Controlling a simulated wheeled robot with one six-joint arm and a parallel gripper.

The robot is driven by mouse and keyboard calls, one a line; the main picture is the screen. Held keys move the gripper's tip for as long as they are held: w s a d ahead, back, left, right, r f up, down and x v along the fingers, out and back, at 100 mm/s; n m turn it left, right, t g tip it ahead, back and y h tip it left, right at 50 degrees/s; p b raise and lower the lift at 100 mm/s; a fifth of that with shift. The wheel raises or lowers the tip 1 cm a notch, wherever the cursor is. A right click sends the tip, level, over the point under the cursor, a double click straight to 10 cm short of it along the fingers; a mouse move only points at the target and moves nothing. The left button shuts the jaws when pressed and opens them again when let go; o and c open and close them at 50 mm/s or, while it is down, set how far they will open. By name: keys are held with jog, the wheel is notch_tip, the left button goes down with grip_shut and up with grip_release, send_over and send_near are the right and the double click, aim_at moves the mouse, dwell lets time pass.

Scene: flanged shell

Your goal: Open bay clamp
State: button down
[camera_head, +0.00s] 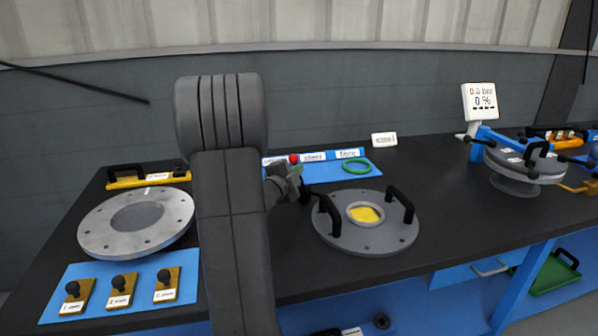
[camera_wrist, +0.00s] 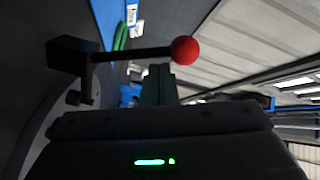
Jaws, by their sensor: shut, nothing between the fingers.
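A lever with a red ball knob (camera_wrist: 185,50) and a black block (camera_wrist: 70,54) at its left end shows in the wrist view. It looks like a clamp handle, but no label confirms it as the bay clamp. The red knob also shows in the head view (camera_head: 293,158), just above my gripper (camera_head: 302,184). In the wrist view the fingers (camera_wrist: 158,84) are shut and empty, and the lever's rod crosses the picture close to their tips. I cannot tell whether they touch it. My arm hides part of the bench behind it.
A round flanged cover (camera_head: 345,235) with two black handles and a yellow centre lies right of my gripper. A metal ring flange (camera_head: 98,228) lies left. A green ring (camera_head: 357,166) rests on a blue mat. A gauge display (camera_head: 480,101) stands right. Bare bench lies between.

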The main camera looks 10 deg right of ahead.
jog(key=shift+w+a+f+n+p, duration=0.25)
jog(key=shift+w+a+n+p, duration=0.15)
jog(key=shift+w+a+n, duration=0.4)
notch_tip(320, 180, up, 10)
jog(key=p, duration=0.2)
dwell(0.3)
